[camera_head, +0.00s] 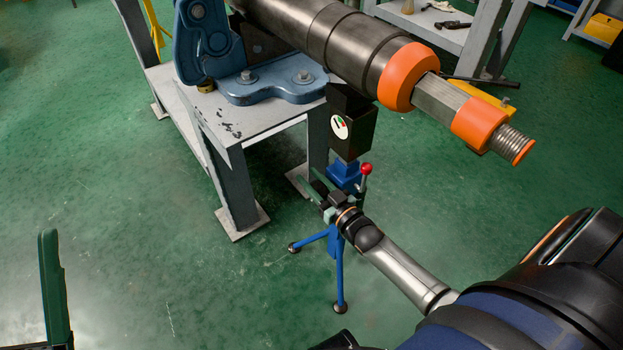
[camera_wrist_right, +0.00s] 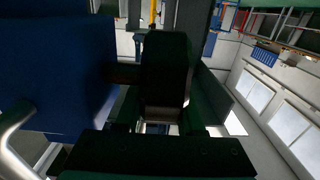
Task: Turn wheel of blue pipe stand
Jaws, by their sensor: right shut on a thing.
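The blue pipe stand (camera_head: 336,245) stands upright on splayed legs beside the grey table, with a black head and round gauge on top. A red-knobbed lever (camera_head: 366,170) is on its right side. My right gripper (camera_head: 318,188) is at the stand's column, just below the blue collar, shut on what appears to be its wheel, which the gripper mostly hides. In the right wrist view a dark part (camera_wrist_right: 165,70) sits between the fingers, and a blue surface (camera_wrist_right: 60,70) fills the left. One green finger of my left gripper (camera_head: 52,290) shows at lower left.
A thick steel pipe (camera_head: 310,30) with orange collars (camera_head: 408,76) extends over the stand's head. A blue vise (camera_head: 265,88) is bolted to the grey table (camera_head: 225,125). Green floor is open in front and to the left.

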